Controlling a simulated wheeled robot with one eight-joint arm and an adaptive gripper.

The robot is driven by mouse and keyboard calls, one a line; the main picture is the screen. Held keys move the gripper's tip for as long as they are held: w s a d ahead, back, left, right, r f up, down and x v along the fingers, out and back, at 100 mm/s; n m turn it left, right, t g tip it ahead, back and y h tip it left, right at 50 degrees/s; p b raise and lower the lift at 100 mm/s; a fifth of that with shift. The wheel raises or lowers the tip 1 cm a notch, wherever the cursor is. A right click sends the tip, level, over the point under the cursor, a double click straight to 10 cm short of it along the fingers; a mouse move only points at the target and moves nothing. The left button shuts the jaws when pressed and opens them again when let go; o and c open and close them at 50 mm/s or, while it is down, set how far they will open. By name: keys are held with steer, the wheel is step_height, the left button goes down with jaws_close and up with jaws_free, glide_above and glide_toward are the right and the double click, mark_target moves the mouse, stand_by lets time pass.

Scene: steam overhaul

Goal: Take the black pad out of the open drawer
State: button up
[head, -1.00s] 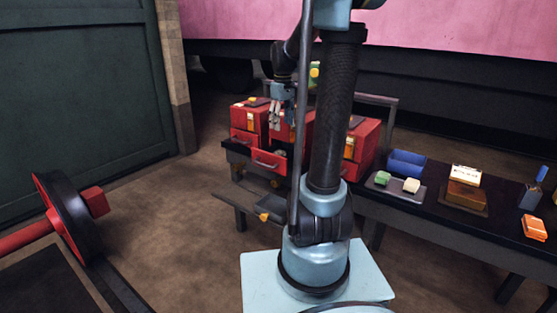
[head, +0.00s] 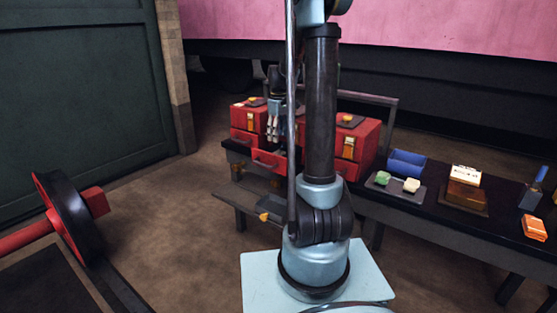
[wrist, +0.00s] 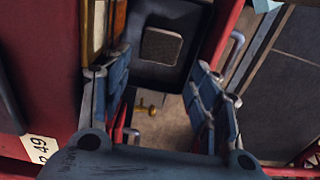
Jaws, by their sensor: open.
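A red cabinet (head: 248,117) stands at the left end of the dark bench, with an open red drawer (head: 266,160) at its front, partly behind my arm. In the wrist view, a dark pad with a greyish square face (wrist: 161,47) lies inside the drawer (wrist: 219,32), beyond my fingertips. My gripper (head: 272,132) points down over the drawer. In the wrist view my gripper (wrist: 160,92) is open, its blue-grey fingers wide apart with nothing held between them. In the head view the pad is hidden.
A second red cabinet (head: 366,145) stands to the right of my arm. Further right are a blue bin (head: 407,163), a tray (head: 397,190) with two pale blocks and an orange item (head: 534,228). A small brass piece (wrist: 147,106) shows between my fingers.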

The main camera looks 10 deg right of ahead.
mark_target(279, 153)
steer(key=shift+d+f, duration=0.1)
steer(key=shift+f, duration=5.05)
steer(key=c, duration=0.8)
